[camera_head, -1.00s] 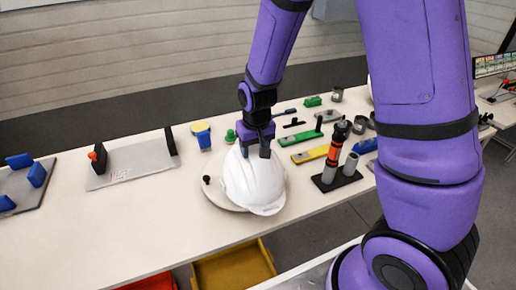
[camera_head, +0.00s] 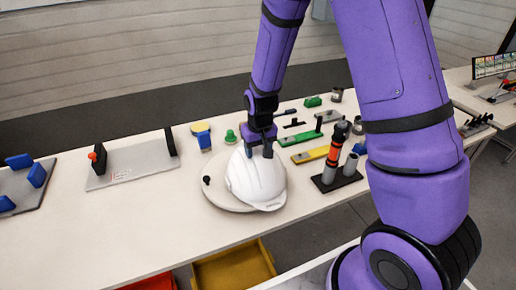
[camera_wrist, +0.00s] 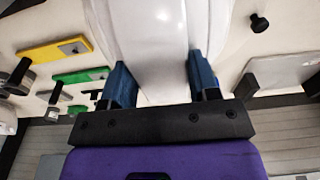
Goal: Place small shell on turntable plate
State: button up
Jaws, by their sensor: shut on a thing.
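The small shell is a white helmet shell (camera_head: 256,184). It sits over the round pale turntable plate (camera_head: 215,193) on the table, covering most of it. The plate's left part and a small black knob (camera_head: 206,180) show. My gripper (camera_head: 260,150) is at the shell's upper edge, coming from above. In the wrist view my gripper (camera_wrist: 160,85) has its two blue fingers on either side of the white shell (camera_wrist: 150,40), shut on it. Whether the shell rests fully on the plate cannot be told.
Behind and right lie a green tool (camera_head: 300,138), a yellow tool (camera_head: 315,153) and a black stand with an orange-black tool (camera_head: 334,160). A blue-yellow item (camera_head: 203,137) and green knob (camera_head: 230,136) stand behind. A grey fixture plate (camera_head: 135,172) is left. The front left tabletop is clear.

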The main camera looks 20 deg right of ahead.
jog(key=shift+f, duration=0.15)
jog(key=o, duration=1.1)
notch_tip(320, 180, up, 12)
jog(key=s, duration=0.1)
jog(key=shift+s+r, duration=0.2)
jog(key=shift+s, duration=0.1)
jog(key=s+d+r+t, duration=0.2)
jog(key=s+d+r, duration=0.1)
jog(key=s+r, duration=0.85)
jog(key=s+d+r+t, duration=0.1)
jog(key=s+d+r, duration=0.1)
jog(key=s+r, duration=0.6)
jog(key=shift+s+t, duration=0.4)
jog(key=shift+s, duration=2.25)
